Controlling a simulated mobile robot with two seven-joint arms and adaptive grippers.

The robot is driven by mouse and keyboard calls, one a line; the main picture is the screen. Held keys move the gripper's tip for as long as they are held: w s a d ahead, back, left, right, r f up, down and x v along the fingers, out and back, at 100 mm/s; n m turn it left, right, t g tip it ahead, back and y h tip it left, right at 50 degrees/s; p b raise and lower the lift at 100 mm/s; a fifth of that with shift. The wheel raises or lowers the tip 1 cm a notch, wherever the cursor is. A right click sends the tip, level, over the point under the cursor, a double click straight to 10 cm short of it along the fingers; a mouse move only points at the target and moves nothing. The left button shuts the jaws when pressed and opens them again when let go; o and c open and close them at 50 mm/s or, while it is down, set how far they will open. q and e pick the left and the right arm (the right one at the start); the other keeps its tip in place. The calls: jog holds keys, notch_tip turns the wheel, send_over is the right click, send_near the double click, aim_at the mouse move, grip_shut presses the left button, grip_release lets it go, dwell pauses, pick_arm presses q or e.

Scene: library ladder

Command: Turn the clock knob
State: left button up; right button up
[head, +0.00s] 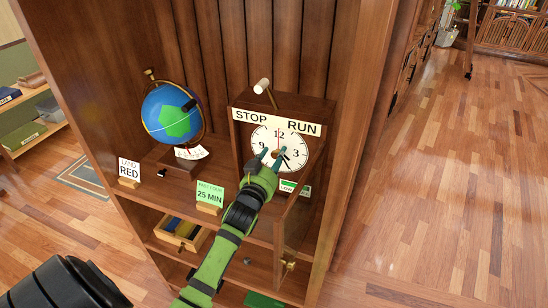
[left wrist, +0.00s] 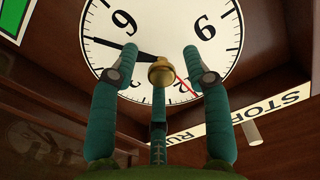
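A clock with a white face (head: 296,139) and black numerals is set in a wooden case under a STOP/RUN label. My left gripper (head: 271,155) is in front of the face, its fingers pointing at it. In the left wrist view the clock face (left wrist: 105,28) fills the background, turned over. A small brass knob (left wrist: 160,72) stands at the middle of the face, between the spread fingertips of my left gripper (left wrist: 160,52), with visible gaps at both sides. A third, lower finger reaches up below the knob; I cannot tell if it touches. My right gripper is not in view.
A pale-ended lever (head: 262,86) rises above the STOP/RUN label (head: 278,121). A globe (head: 170,112) stands on the left. Cards reading RED (head: 129,170) and 25 MIN (head: 209,194) stand on the shelf. An open wooden door (head: 290,238) hangs close right of my left arm.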

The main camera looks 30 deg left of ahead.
pick_arm(q)
jog(key=shift+s, duration=0.1)
jog(key=v, duration=1.1)
jog(key=shift+s, duration=0.4)
jog(key=shift+d, duration=0.1)
